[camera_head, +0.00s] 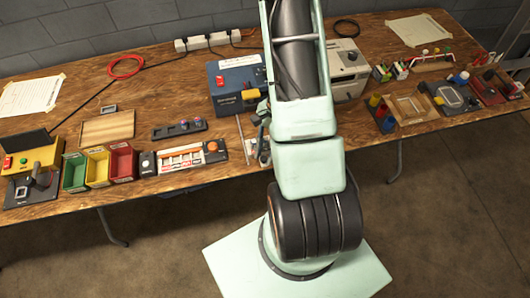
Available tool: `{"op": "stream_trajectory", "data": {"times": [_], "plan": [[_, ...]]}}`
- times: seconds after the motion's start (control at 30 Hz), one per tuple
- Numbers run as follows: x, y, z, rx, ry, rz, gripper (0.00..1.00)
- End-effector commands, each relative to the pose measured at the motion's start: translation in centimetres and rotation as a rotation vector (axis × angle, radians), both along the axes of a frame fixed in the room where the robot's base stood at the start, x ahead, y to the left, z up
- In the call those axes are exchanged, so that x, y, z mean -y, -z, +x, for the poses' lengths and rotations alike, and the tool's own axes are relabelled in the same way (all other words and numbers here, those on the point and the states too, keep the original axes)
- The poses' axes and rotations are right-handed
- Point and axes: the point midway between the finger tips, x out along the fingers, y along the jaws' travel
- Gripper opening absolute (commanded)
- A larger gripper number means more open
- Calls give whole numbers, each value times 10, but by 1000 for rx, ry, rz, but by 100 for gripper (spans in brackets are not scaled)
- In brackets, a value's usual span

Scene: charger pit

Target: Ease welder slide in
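My pale green arm stands over the middle of the table and hides part of it. What seems to be the end of my gripper (263,138) shows just left of the arm, low near the table's front edge; its fingers are too small and covered to read. No thing is clearly marked as the welder. A white box (348,66) with a dark knob stands right of the arm. I cannot make out a slide for certain.
The wooden table (160,68) carries green, yellow and red bins (122,163), a panel with an orange button (188,157) and a dark strip with knobs (179,129). Several small devices crowd the right end. A red cable ring (126,67) and power strip (207,40) lie behind.

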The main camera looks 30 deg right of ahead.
Motion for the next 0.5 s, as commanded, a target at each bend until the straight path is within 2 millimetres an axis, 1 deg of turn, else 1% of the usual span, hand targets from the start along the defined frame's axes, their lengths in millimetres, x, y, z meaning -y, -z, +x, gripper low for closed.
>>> {"op": "stream_trajectory", "data": {"times": [0.33,0.5], "plan": [[-1,2,-1,-1,1,1,24],[-1,2,0,0,1,0,5]]}}
